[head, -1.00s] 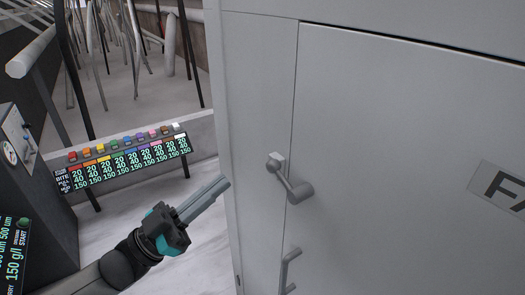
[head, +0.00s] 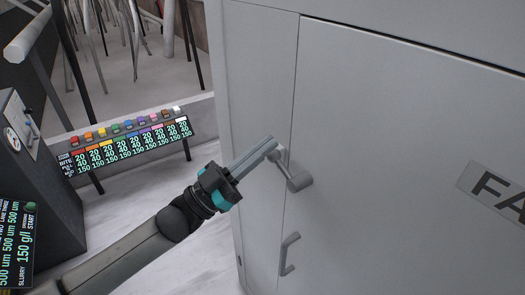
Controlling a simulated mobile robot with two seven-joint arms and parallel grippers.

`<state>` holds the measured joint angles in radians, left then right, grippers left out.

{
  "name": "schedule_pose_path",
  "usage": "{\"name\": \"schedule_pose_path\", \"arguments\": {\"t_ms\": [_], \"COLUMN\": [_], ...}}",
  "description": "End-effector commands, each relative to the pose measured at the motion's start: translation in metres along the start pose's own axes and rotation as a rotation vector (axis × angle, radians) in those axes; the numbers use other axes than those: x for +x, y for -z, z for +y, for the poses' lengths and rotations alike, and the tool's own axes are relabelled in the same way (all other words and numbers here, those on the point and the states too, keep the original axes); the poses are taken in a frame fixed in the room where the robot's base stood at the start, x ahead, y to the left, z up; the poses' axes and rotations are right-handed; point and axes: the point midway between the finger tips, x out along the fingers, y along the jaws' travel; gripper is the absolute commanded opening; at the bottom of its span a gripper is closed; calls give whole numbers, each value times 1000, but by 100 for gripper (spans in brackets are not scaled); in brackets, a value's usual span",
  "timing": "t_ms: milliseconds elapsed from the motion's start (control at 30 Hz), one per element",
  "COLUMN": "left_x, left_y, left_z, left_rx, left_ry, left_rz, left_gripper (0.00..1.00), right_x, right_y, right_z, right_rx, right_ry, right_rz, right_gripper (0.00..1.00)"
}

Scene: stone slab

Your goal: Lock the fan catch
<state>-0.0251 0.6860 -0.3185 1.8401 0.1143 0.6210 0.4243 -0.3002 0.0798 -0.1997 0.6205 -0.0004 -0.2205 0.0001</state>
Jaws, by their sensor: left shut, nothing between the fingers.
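The fan catch (head: 289,172) is a grey lever on the front of a light grey cabinet (head: 390,130), close to the seam between the door and the left panel. Its round hub is at the lower right and its arm slants up and left across the seam. My left gripper (head: 269,145) is shut and empty, with its fingertips at the upper left end of the lever. I cannot tell whether they touch it. My right gripper is not in view.
A grey door handle (head: 289,254) sits below the catch. A label (head: 495,190), partly cut off, is on the door at right. A panel of coloured buttons and numbers (head: 125,145) stands at left. A dark machine with a gauge (head: 30,170) stands at far left.

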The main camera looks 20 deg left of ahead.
Motion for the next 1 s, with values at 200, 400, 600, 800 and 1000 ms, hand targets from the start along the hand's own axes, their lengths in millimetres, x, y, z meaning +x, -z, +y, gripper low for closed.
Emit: {"name": "schedule_pose_path", "arguments": {"t_ms": [200, 400, 600, 800, 1000], "left_x": [-5, -6, -6, -13, -21], "left_y": [-13, -15, -15, -28, -41], "left_z": [0, 0, 0, -4, -6], "left_rx": [1, 1, -5, -186, -226], "left_ry": [0, -1, 3, 110, 132], "left_rz": [0, 1, 1, 0, 0], "left_gripper": [0, 0, 0, 0, 0], "right_x": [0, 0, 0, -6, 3], "right_y": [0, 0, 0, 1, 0], "right_z": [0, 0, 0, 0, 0], "right_rx": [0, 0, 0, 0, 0], "right_ry": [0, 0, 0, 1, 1], "right_rz": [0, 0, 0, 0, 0], "right_gripper": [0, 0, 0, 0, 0]}}
